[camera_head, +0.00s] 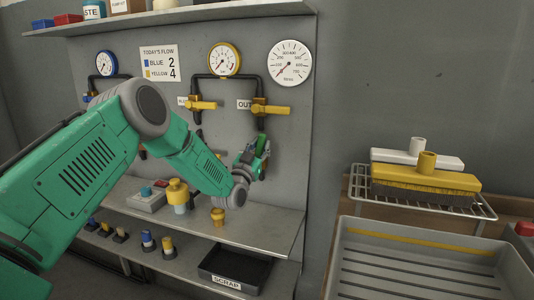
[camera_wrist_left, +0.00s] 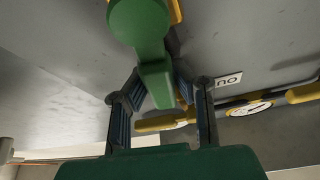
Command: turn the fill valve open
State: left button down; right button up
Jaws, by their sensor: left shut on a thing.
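A green valve handle (camera_head: 265,146) is mounted on the grey panel, below the pipe by the OUT label. I take it to be the fill valve; no label on it is readable. In the left wrist view the green handle (camera_wrist_left: 157,82) shows a round hub and a tapering lever that reaches between my fingers. My left gripper (camera_head: 256,158) is at this handle, its two dark fingers (camera_wrist_left: 163,95) shut on the lever from both sides. The arm and wrist hide part of the valve in the head view. My right gripper is in neither view.
Yellow valve handles (camera_head: 271,110) (camera_head: 201,105) sit above, under round gauges (camera_head: 225,59). Below are a shelf with a yellow-capped bottle (camera_head: 179,193) and a black SCRAP tray (camera_head: 236,268). Brushes (camera_head: 425,180) on a rack and a grey tray (camera_head: 420,233) stand right.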

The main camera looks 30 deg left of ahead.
pick_arm(q)
jog(key=shift+s+a+n+y+b, duration=0.15)
jog(key=shift+a+n+y, duration=0.3)
jog(key=shift+n, duration=0.3)
jog(key=shift+s+a+n+y+b, duration=0.15)
jog(key=shift+a+n+y, duration=0.25)
jog(key=shift+n, duration=0.35)
jog(key=c, duration=1.4)
grip_release()
jog(key=shift+o, duration=0.2)
jog(key=shift+s+a, duration=0.1)
jog(key=shift+s+f, duration=0.1)
jog(key=shift+f, duration=0.05)
jog(key=v, duration=1.1)
jog(key=shift+s, duration=0.3)
